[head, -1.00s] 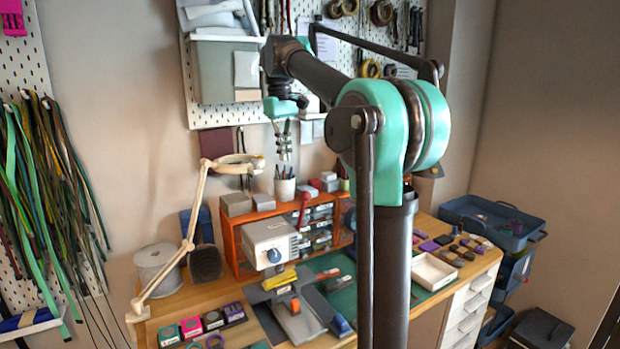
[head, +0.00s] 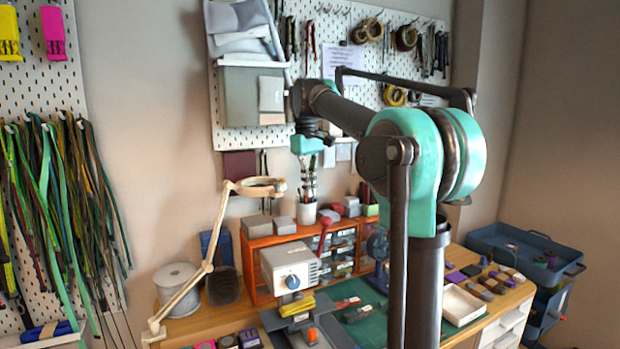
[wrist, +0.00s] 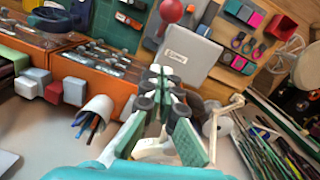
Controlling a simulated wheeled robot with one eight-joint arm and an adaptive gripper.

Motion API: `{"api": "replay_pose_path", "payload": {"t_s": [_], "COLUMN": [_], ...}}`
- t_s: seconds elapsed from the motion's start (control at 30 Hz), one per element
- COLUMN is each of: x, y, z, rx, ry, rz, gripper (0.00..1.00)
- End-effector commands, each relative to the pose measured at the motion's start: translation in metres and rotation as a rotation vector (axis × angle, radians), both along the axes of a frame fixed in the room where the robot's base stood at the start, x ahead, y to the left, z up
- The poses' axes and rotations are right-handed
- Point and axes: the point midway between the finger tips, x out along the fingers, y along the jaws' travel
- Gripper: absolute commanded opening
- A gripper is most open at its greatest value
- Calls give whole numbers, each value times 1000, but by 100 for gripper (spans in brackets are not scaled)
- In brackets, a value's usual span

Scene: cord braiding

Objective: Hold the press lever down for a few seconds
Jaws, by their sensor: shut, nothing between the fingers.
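The press (head: 288,268) is a pale grey box with a blue dial, standing on the bench in front of the orange drawer unit. Its lever (head: 325,222) ends in a red ball knob and stands raised at the press's right side. In the wrist view the red knob (wrist: 171,10) and the press body (wrist: 187,54) lie beyond my fingertips. My gripper (head: 309,196) hangs from the teal wrist near the pen cup, apart from the lever. In the wrist view my gripper (wrist: 164,76) is shut and empty. My arm hides part of the bench.
The orange drawer unit (head: 262,241) and a pen cup (head: 307,213) stand near the press. A cream lamp arm (head: 214,235) rises to its left, by a white spool (head: 177,284). A white tray (head: 462,305) sits on the right. Open air surrounds my gripper.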

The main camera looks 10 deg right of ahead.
Motion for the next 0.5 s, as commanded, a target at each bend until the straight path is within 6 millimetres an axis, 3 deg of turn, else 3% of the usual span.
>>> {"api": "replay_pose_path", "payload": {"t_s": [0.23, 0.5], "x": [-2, -31], "y": [-3, -19], "z": [-48, -51], "rx": [0, 0], "ry": [0, 0], "rz": [0, -1], "gripper": [0, 0]}}
